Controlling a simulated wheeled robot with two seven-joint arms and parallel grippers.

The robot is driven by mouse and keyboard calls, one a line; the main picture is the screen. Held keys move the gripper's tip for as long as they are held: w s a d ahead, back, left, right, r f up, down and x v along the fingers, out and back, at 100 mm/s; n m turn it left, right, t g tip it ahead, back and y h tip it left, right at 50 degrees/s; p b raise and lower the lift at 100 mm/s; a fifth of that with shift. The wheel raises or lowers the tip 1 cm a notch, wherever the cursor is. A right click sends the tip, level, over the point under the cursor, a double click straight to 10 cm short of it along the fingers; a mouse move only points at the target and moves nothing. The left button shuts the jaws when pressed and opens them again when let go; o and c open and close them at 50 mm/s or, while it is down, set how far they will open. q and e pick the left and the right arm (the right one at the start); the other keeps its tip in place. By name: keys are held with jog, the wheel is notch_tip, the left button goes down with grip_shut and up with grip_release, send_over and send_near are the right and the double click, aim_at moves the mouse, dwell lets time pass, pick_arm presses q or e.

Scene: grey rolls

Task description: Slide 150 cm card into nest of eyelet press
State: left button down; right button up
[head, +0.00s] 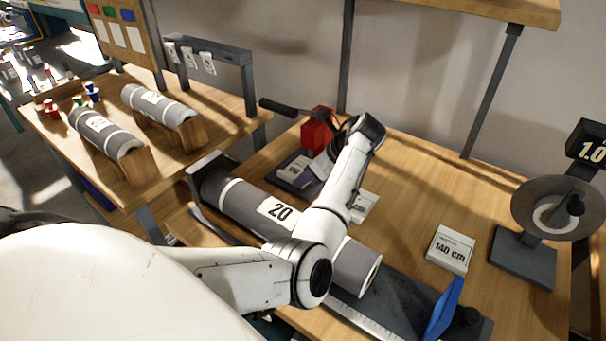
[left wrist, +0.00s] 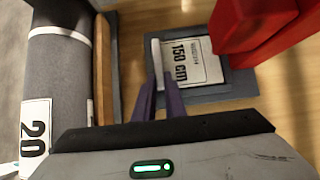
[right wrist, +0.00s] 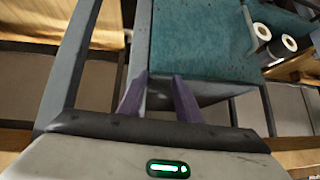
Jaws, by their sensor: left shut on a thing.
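The red eyelet press (head: 317,130) stands at the back of the bench on a dark grey base (head: 284,176). It shows red at the upper right of the left wrist view (left wrist: 262,22). The white card printed 150 cm (left wrist: 190,62) is over the grey base, beside the red body; I cannot tell whether it rests in the nest. My left gripper (left wrist: 159,88) is shut on the card's white near edge. In the head view my left arm hides part of the press area. My right gripper (right wrist: 158,84) is open and empty, seen only in its wrist view.
A grey roll labelled 20 (head: 235,200) lies in front of the press. A 140 cm card stack (head: 450,248) and a round dial stand (head: 525,258) are to the right. Two rolls (head: 100,130) lie on the left table. A teal surface (right wrist: 205,40) lies beyond my right gripper.

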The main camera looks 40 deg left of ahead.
pick_arm(q)
jog(key=shift+w, duration=0.1)
jog(key=c, duration=1.7)
grip_release()
jog(key=shift+c, duration=0.2)
jog(key=v, duration=1)
jog(key=shift+r, duration=0.15)
